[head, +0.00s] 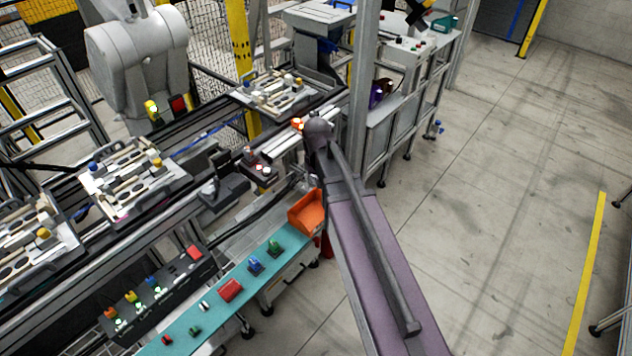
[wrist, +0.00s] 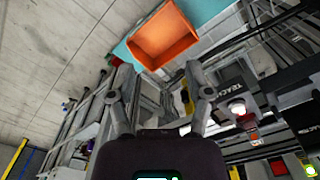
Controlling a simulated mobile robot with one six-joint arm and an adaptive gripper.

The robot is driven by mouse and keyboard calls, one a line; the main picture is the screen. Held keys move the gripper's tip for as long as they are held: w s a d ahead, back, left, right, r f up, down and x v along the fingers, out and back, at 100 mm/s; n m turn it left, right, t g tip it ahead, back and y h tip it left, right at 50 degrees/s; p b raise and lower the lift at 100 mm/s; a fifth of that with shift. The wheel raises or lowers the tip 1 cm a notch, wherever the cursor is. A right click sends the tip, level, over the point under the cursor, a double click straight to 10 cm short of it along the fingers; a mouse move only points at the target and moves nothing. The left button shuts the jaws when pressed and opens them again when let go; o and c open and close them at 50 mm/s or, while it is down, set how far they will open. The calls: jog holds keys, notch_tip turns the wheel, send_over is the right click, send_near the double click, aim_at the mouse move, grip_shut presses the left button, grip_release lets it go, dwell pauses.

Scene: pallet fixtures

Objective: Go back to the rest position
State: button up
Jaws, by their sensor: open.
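My gripper (wrist: 162,92) is open in the wrist view, its two fingers apart with nothing between them. Its fingers point towards the work station, with an orange bin (wrist: 162,40) beyond them. In the head view my arm reaches forward from the bottom right, and its end hides the gripper. The orange bin (head: 307,210) stands just left of my arm, at the end of a teal shelf (head: 225,297). The bin looks empty in the wrist view.
Pallet fixtures (head: 130,175) sit along the conveyor at left. Small coloured parts, including a red block (head: 230,290), lie on the teal shelf. A grey post (head: 362,90) stands close beyond my arm. The concrete floor (head: 500,200) at right is clear.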

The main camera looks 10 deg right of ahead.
jog(key=s, duration=1)
jog(key=shift+s+d+n, duration=0.2)
jog(key=shift+d+n, duration=0.1)
dwell(1.8)
